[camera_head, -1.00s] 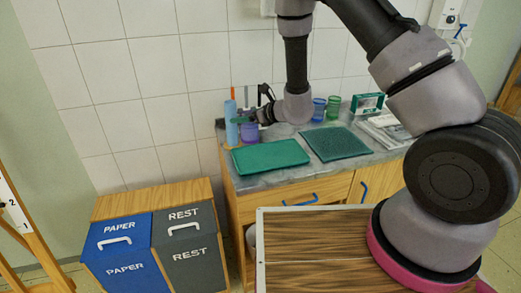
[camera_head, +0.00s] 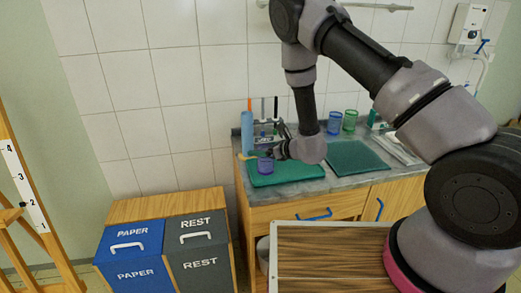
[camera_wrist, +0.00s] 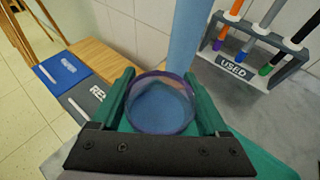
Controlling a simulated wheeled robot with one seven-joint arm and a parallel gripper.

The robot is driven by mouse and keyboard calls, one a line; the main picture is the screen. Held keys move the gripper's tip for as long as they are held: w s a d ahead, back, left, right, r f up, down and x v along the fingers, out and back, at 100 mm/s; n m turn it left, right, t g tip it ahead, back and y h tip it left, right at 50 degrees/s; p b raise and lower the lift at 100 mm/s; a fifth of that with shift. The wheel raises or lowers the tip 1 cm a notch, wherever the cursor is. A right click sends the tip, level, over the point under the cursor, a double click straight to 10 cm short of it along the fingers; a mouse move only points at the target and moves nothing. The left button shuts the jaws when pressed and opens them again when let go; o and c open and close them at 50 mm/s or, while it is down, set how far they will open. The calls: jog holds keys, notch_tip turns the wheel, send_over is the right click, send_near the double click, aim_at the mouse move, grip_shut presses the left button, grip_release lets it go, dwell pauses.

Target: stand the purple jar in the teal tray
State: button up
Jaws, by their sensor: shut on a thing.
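The purple jar (camera_head: 266,167) is between the fingers of my gripper (camera_head: 270,156), upright or nearly so. In the head view it overlaps the left end of the teal tray (camera_head: 303,171); whether it touches the tray I cannot tell. In the wrist view I look down into the open, round mouth of the jar (camera_wrist: 162,106), with a finger of my gripper (camera_wrist: 163,100) on each side. Part of the teal tray (camera_wrist: 262,158) shows below right there. My wrist and arm hide some of the tray in the head view.
A blue cylinder (camera_head: 247,132) and a marker rack labelled USED (camera_wrist: 236,69) stand behind the tray. A dark teal ribbed mat (camera_head: 356,158), a blue cup (camera_head: 334,123) and a green cup (camera_head: 350,121) are to the right. Paper and rest bins (camera_head: 135,255) stand left of the counter.

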jog(key=o, duration=1.2)
jog(key=shift+o, duration=0.2)
jog(key=shift+r, duration=0.1)
jog(key=shift+d+r, duration=0.15)
jog(key=v, duration=1.2)
jog(key=s+a+r+n+g+y, duration=0.15)
jog(key=s+r+n+g, duration=0.3)
jog(key=r, duration=0.65)
jog(key=s+a+r+n+g+y, duration=0.1)
jog(key=s+r+n+g+y, duration=0.15)
jog(key=s+r+n, duration=0.65)
jog(key=s+d+r+n+t+h, duration=0.3)
jog(key=d+r+h, duration=0.3)
jog(key=d, duration=0.5)
jog(key=s+d+r+n+t+h, duration=0.2)
jog(key=s+d+r+n+h, duration=0.2)
jog(key=d+r, duration=0.6)
jog(key=d+n+h, duration=0.1)
jog(key=h, duration=0.1)
jog(key=shift+s+r+t+h, duration=0.2)
jog(key=shift+r+t+h, duration=0.1)
jog(key=shift+t+h, duration=0.1)
